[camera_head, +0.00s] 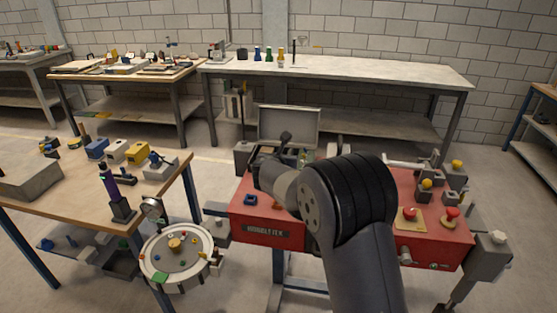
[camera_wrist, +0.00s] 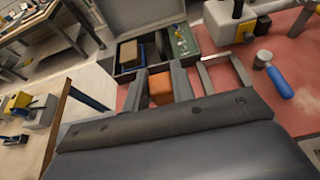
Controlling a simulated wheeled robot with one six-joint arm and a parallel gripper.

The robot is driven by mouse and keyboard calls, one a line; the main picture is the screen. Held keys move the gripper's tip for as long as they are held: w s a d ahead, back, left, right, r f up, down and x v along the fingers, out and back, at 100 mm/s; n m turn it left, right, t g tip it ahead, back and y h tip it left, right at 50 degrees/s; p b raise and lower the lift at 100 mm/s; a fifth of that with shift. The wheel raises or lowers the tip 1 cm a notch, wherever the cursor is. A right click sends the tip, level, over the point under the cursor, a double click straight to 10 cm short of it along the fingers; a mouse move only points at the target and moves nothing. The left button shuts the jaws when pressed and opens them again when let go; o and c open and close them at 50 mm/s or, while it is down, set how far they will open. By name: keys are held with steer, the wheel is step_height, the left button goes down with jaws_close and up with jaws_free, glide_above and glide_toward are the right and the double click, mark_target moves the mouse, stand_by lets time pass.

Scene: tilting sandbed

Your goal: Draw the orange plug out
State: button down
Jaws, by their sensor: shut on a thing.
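The orange plug (camera_wrist: 160,91) shows in the wrist view as a small orange block near the middle. My gripper (camera_wrist: 161,84) has one grey finger on each side of it and is shut on it. The plug's lower part is hidden behind the dark wrist body, so I cannot tell how deep it sits or whether it touches the red bench top (camera_wrist: 133,97). In the head view my arm covers the plug and most of the gripper, over the red bench (camera_head: 262,226).
An open grey case (camera_wrist: 118,72) with a tan block lies just beyond the gripper. A grey handle frame (camera_wrist: 203,77) stands close at right, then a blue-handled tool (camera_wrist: 280,82). Red push buttons (camera_head: 409,213) occupy the bench's right. A round white stand (camera_head: 150,268) is at left.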

steer(key=d+b, duration=0.2)
steer(key=d, duration=0.4)
steer(key=shift+s+d, duration=0.4)
